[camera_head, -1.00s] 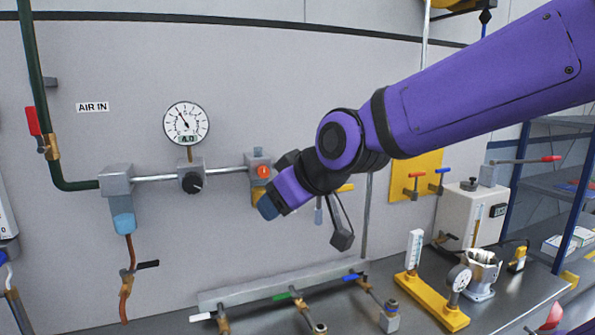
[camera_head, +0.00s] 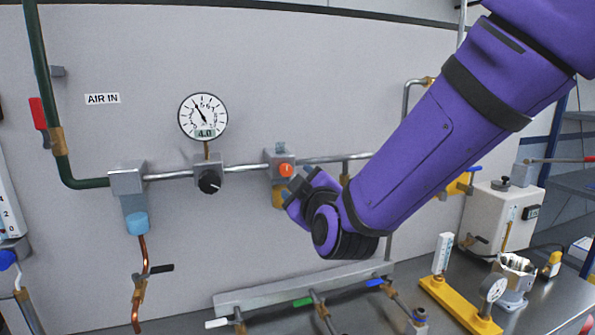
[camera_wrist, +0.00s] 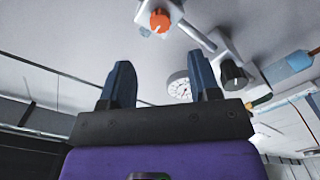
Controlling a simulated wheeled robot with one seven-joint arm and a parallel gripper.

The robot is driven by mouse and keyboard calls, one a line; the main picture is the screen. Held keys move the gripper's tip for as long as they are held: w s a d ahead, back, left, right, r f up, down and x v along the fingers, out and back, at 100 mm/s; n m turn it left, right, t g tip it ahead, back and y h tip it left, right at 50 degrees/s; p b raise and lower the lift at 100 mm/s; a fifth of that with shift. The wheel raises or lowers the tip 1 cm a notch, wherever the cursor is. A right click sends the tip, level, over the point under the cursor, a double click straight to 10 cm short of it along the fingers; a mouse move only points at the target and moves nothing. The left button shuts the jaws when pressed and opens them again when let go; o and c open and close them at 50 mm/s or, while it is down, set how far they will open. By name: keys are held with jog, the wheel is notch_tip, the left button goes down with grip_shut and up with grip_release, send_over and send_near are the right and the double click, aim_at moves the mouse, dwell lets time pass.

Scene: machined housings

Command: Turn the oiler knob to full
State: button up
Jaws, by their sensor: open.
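The oiler's orange knob (camera_head: 286,170) sits on the front of a grey block (camera_head: 281,152) on the air line, with an amber bowl (camera_head: 279,196) below it. In the wrist view the orange knob (camera_wrist: 159,21) shows at the top, beyond the fingers. A small mark shows on its face, but I cannot read its setting. My gripper (camera_wrist: 160,82) is open and empty, its two blue fingers apart. In the head view my gripper (camera_head: 300,186) is just right of and below the knob, partly covering the bowl; no contact with the knob is visible.
A black regulator knob (camera_head: 209,181) and a gauge (camera_head: 203,117) reading 4.0 are left of the oiler. A blue-bowled filter (camera_head: 137,222) is farther left.

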aim_at(286, 171)
jog(key=x, duration=0.9)
jog(key=shift+w+a+f, duration=0.1)
jog(key=shift+w, duration=0.3)
jog(key=c, duration=0.9)
